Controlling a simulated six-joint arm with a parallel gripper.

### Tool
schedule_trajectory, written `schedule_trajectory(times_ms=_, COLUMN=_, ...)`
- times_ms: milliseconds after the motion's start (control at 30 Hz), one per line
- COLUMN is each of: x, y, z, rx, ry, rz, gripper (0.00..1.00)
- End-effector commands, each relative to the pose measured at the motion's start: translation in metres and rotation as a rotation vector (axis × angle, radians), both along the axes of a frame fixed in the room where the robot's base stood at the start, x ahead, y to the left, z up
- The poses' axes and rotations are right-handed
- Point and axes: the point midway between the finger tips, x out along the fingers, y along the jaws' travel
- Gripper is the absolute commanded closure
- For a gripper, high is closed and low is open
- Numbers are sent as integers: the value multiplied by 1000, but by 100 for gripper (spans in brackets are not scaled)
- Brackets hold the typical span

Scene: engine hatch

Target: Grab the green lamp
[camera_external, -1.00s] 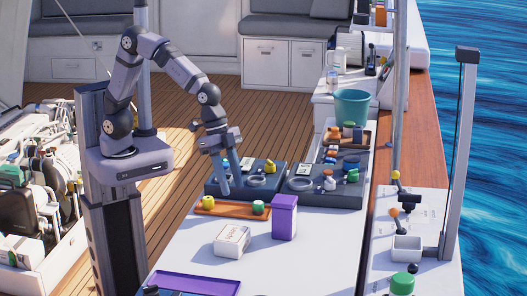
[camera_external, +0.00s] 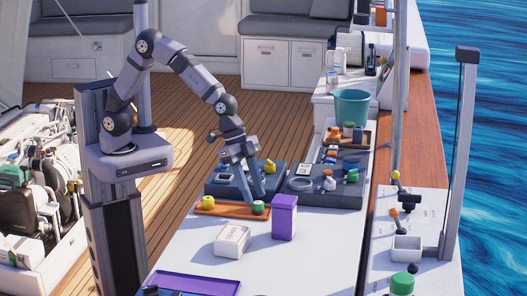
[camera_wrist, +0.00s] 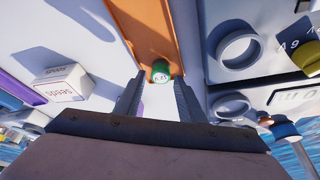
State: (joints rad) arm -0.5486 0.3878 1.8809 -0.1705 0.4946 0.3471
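The green lamp (camera_external: 258,207) is a small green piece with a pale band, at the right end of the orange-brown tray (camera_external: 228,210). In the wrist view the green lamp (camera_wrist: 160,71) shows at the end of the orange tray (camera_wrist: 140,28), ahead of and between my fingertips. My gripper (camera_external: 253,197) is open, its two fingers pointing down just above and behind the lamp. In the wrist view my gripper (camera_wrist: 159,85) has a clear gap between its fingers, with nothing held. I cannot tell whether a finger touches the lamp.
A yellow piece (camera_external: 208,202) sits at the tray's left end. A tall purple box (camera_external: 284,217) stands close right of the lamp, and a white box (camera_external: 232,240) lies in front. A dark blue panel (camera_external: 225,185) with rings is behind.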

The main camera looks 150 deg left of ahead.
Motion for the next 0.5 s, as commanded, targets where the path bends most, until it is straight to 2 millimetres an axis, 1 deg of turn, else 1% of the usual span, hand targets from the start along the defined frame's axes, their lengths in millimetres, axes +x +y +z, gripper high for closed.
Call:
schedule_trajectory(times_ms=100, x=2, y=2, z=-13, rx=-3, ry=3, rz=1, gripper=64)
schedule_trajectory(times_ms=233, x=7, y=4, z=-25, rx=-2, ry=3, rz=0, gripper=64)
schedule_trajectory(times_ms=500, x=10, y=5, z=-30, rx=0, ry=-1, rz=0, gripper=64)
